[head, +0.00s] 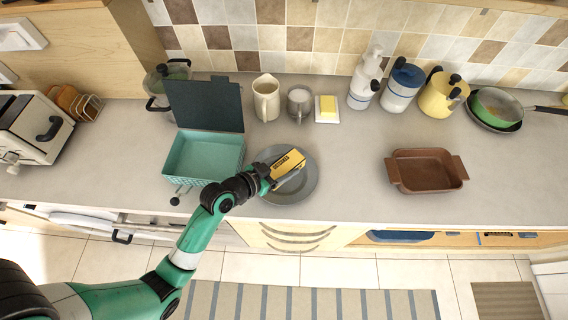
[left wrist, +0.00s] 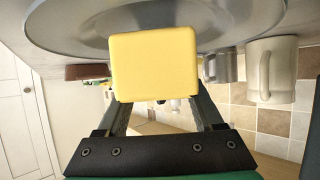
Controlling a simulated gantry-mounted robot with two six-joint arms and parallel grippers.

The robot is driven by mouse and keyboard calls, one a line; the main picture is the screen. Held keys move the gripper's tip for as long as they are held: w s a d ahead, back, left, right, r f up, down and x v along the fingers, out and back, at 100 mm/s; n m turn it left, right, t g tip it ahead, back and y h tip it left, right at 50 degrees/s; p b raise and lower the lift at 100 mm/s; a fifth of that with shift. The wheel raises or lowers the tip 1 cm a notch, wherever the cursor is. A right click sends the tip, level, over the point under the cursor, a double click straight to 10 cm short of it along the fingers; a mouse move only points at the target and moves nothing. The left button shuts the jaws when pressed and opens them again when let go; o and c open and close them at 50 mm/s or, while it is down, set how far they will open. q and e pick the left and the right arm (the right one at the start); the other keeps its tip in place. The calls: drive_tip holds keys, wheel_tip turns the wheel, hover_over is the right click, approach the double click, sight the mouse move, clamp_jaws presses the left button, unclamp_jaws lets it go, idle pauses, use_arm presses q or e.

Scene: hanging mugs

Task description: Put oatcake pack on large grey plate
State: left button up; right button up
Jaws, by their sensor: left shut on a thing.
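The oatcake pack (head: 287,163) is a yellow box with dark print. My left gripper (head: 272,178) is shut on it and holds it over the large grey plate (head: 303,190). In the left wrist view the pack (left wrist: 155,64) shows its plain yellow end between the two fingers (left wrist: 160,103), with the plate (left wrist: 70,30) close behind it. I cannot tell whether the pack touches the plate. The plate lies on the counter near its front edge. My right gripper is not in view.
A teal box with a raised dark lid (head: 204,158) stands left of the plate. A cream jug (head: 266,98), a grey mug (head: 299,103) and a butter dish (head: 327,110) stand behind it. A brown baking dish (head: 427,171) is at the right, with clear counter between.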

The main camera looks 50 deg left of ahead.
use_arm(q)
drive_tip(key=shift+f, duration=0.15)
drive_tip(key=o, duration=1.5)
drive_tip(key=v, duration=0.6)
drive_tip(key=p+v, duration=0.3)
drive_tip(key=v, duration=0.2)
drive_tip(key=shift+s, duration=0.3)
drive_tip(key=shift+d, duration=0.1)
